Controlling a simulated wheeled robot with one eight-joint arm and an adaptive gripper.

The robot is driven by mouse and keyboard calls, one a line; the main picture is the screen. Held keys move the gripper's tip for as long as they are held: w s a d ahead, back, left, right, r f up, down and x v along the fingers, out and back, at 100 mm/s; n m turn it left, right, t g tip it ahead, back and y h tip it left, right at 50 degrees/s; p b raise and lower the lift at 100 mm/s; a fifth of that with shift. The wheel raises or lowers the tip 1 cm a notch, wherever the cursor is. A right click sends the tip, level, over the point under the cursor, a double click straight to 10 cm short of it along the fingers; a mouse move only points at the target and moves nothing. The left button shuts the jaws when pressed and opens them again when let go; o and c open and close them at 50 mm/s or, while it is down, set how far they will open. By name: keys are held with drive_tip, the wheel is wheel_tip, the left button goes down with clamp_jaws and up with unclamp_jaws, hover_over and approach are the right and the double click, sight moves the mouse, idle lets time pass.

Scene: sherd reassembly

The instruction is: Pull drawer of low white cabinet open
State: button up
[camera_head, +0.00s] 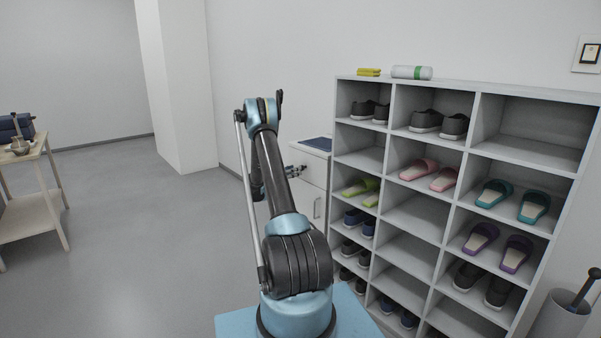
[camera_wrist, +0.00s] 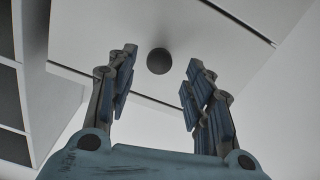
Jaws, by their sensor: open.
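The low white cabinet (camera_head: 312,202) stands against the wall, left of the shoe rack and partly hidden behind my arm. Its drawer front (camera_wrist: 95,25) fills the upper middle of the wrist view, with a dark round knob (camera_wrist: 158,61) on it. My gripper (camera_head: 296,170) is at the cabinet's upper front in the head view. In the wrist view my gripper (camera_wrist: 161,74) is open, with one finger on each side of the knob and visible gaps between. Whether the drawer front is flush with the cabinet I cannot tell.
The grey shoe rack (camera_head: 428,83) stands close to the cabinet's right, with shoes and slippers. A dark blue flat item (camera_head: 318,143) lies on the cabinet top. A wooden table (camera_head: 40,199) stands far left. The floor (camera_head: 150,240) left of my arm is clear.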

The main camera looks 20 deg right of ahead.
drive_tip(key=shift+x, duration=2.9)
clamp_jaws()
